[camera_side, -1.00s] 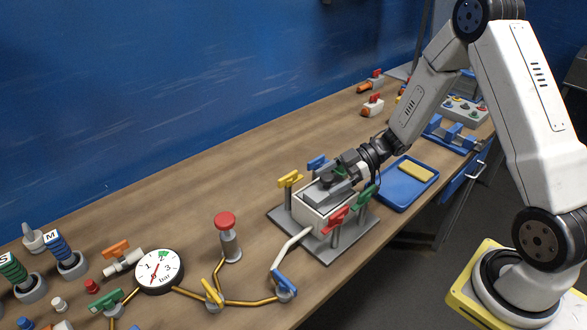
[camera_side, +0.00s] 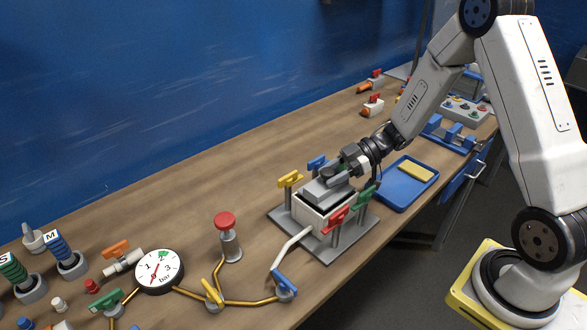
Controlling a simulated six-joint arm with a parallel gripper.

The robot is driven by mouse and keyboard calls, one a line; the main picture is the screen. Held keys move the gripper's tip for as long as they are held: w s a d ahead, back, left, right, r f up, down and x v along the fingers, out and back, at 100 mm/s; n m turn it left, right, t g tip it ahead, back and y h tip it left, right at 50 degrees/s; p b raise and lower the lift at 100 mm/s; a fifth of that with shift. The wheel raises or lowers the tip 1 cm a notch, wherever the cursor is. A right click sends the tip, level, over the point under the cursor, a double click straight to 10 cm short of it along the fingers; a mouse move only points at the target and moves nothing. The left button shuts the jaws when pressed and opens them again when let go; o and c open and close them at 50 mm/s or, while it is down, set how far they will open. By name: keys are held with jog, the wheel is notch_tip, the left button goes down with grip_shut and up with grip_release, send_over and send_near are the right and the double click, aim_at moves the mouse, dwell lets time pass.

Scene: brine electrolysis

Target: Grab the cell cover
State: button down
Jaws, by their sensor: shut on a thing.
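The cell cover (camera_side: 318,193) is a grey slab with a raised top part, in the middle of the side view. It is over the white open-looking cell box (camera_side: 312,216), a little above its rim as far as I can tell. My gripper (camera_side: 342,177) comes in from the upper right and is shut on the cover's raised part. The fingertips partly hide the cover's top. The box stands on a grey base plate (camera_side: 329,256) with yellow (camera_side: 290,180), blue (camera_side: 317,163), green (camera_side: 366,196) and red (camera_side: 337,219) clamps around it.
A blue tray (camera_side: 392,203) with a yellow pad (camera_side: 416,172) lies to the right. A red-topped plunger (camera_side: 226,222), pressure gauge (camera_side: 159,271) and brass pipes (camera_side: 250,302) stand at the left front.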

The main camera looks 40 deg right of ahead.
jog(key=s+r, duration=1.1)
jog(key=s, duration=0.3)
jog(key=shift+a+r, duration=0.15)
jog(key=shift+r, duration=0.1)
jog(key=shift+w, duration=0.1)
dwell(0.5)
